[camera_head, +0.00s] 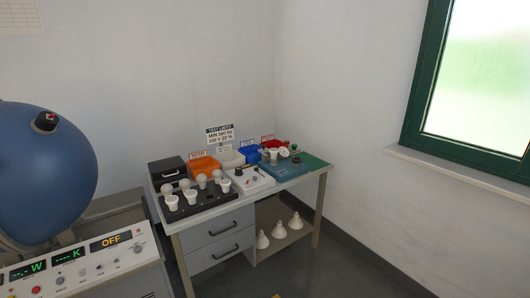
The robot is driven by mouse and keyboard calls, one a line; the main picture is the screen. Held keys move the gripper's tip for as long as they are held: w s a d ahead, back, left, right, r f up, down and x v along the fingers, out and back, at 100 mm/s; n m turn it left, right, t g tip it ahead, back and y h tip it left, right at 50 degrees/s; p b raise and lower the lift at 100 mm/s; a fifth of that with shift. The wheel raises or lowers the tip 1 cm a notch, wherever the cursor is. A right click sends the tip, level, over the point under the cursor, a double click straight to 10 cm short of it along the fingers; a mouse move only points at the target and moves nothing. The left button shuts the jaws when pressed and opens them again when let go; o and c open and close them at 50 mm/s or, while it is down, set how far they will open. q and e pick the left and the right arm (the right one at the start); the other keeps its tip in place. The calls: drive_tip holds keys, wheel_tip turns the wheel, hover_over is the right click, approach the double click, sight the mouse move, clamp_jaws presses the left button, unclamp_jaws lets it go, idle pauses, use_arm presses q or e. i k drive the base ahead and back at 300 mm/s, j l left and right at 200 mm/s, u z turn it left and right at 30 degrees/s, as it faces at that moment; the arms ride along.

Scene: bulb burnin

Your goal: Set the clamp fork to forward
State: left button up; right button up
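I cannot make out the clamp fork with certainty at this distance. A small white device (243,184) with tiny red and black parts on top stands on the workbench (204,217). To its right is a teal box (290,173) with a dark round knob and white parts on top. The setting of any fork or switch is too small to read.
A black tray (188,212) of white bulbs sits at the bench's front left. Orange (203,165) and blue (250,154) bins stand behind. A control panel (122,258) reading OFF and a large blue sphere (45,175) are at left. Floor (335,268) at right is clear.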

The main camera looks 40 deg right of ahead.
sight(263, 151)
drive_tip(key=i+l+z, duration=0.15)
drive_tip(key=i+l, duration=1.6)
drive_tip(key=i, duration=0.15)
